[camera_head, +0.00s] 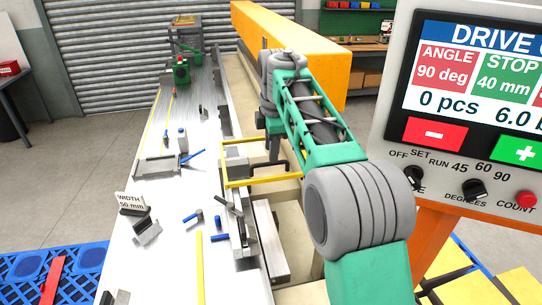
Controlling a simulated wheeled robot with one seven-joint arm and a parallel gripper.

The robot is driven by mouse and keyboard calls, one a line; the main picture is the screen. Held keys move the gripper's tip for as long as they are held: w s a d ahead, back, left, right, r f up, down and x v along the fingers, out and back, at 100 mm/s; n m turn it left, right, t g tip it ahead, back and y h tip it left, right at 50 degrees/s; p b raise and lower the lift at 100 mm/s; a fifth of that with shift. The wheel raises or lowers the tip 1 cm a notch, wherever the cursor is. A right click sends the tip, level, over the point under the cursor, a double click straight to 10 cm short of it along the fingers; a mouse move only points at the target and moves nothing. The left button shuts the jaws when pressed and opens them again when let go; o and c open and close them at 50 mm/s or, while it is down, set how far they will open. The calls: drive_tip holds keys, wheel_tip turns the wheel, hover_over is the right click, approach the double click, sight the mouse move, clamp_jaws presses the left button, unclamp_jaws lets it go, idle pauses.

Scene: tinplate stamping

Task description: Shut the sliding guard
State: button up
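The sliding guard appears to be the yellow frame (225,166) at the right edge of the long metal bench, in the middle of the view. Its yellow bars stand around a grey block, and its right part runs behind my green arm. My arm reaches in from the lower right, and its wrist bends down beyond the guard. My gripper (272,160) is dark and low, close to the guard's right side. A dark bar or handle shows by it. The fingers are too small and partly hidden, so I cannot tell whether they touch or hold anything.
The metal bench (180,115) carries blue-handled tools and small blocks. A control panel (455,170) stands close on the right. A long orange beam (290,45) runs behind my arm. A blue pallet (40,268) lies at lower left. Grey floor is free on the left.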

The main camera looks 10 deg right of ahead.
drive_tip(key=f, duration=0.4)
drive_tip(key=shift+w, duration=0.4)
clamp_jaws()
idle(1.0)
